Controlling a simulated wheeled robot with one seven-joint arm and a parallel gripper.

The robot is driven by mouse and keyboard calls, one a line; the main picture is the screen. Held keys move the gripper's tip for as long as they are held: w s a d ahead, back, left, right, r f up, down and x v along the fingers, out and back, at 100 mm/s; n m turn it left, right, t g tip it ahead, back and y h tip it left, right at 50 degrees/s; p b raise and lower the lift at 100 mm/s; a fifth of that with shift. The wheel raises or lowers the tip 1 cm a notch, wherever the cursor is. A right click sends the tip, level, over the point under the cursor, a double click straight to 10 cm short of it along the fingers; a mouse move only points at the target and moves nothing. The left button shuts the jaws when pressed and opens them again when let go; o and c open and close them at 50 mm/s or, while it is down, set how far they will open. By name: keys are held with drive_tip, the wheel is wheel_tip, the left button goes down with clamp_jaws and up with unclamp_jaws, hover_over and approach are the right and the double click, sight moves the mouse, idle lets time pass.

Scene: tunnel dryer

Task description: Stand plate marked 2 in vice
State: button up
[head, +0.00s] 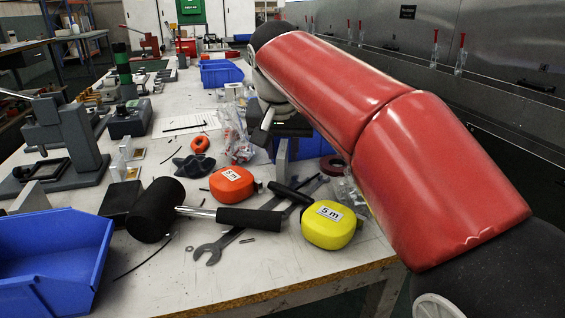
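My red arm crosses the right half of the head view, and my gripper (275,135) hangs over the bench beyond its far end. The arm partly hides the gripper, and its finger gap is unclear. No marking 2 is legible on any plate. Small upright pale metal pieces (126,160) stand at the left middle of the bench, left of my gripper. Another upright grey piece (31,197) stands behind the large blue bin. I cannot single out the vice with certainty; a grey bench tool with a lever (62,135) stands at the left.
A blue bin (50,245) fills the near left. A black mallet (152,208), wrench (225,240), orange tape measure (232,184) and yellow one (329,224) crowd the near bench. Another blue bin (310,145) is beside my gripper. A strip of the bench's front edge (250,285) is clear.

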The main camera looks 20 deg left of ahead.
clamp_jaws()
drive_tip(key=shift+r, duration=0.1)
